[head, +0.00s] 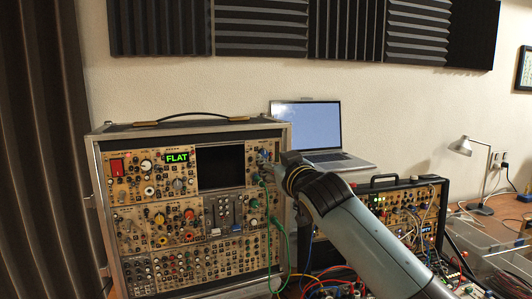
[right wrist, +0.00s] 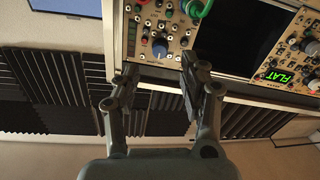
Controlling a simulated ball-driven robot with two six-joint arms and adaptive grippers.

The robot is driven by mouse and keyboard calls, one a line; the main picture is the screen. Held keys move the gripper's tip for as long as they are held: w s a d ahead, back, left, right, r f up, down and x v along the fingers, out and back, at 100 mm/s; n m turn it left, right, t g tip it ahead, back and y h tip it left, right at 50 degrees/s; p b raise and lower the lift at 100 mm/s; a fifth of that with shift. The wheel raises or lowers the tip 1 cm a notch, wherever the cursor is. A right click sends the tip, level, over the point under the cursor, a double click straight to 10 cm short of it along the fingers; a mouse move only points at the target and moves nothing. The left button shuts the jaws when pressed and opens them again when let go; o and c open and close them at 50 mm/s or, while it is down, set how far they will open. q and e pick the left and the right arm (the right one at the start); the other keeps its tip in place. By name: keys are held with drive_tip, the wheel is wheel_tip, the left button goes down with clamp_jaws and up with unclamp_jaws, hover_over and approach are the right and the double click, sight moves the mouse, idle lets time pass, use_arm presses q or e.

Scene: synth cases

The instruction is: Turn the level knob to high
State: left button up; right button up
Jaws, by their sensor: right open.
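A blue-grey knob (right wrist: 160,47) with a white pointer sits on the tan panel at the top of the right wrist view, which looks upside down. I take it as the level knob; its lettering is too small to read. It seems to be on the upper right of the large synth case (head: 288,215) in the head view, partly hidden by my arm. My right gripper (right wrist: 158,68) is open, its fingers to either side of the knob in the picture and apparently clear of it. The gripper also shows in the head view (head: 273,166). My left gripper is out of view.
A green cable (head: 270,225) hangs from the panel close to my right gripper. A dark screen (head: 220,167) and a green FLAT display (head: 177,157) are to the left. A laptop (head: 307,128) stands behind, and a smaller patched case (head: 405,210) is at the right.

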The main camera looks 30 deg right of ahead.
sight(265, 155)
drive_tip(key=w, duration=0.3)
drive_tip(key=shift+w+d+p, duration=0.25)
drive_tip(key=shift+w+p, duration=0.05)
drive_tip(key=shift+w, duration=0.05)
drive_tip(key=shift+w+d, duration=0.15)
drive_tip(key=shift+w, duration=0.75)
drive_tip(key=shift+w+f, duration=0.1)
drive_tip(key=shift+c, duration=1)
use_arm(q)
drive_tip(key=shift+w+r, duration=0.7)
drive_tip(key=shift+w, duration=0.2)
use_arm(e)
clamp_jaws()
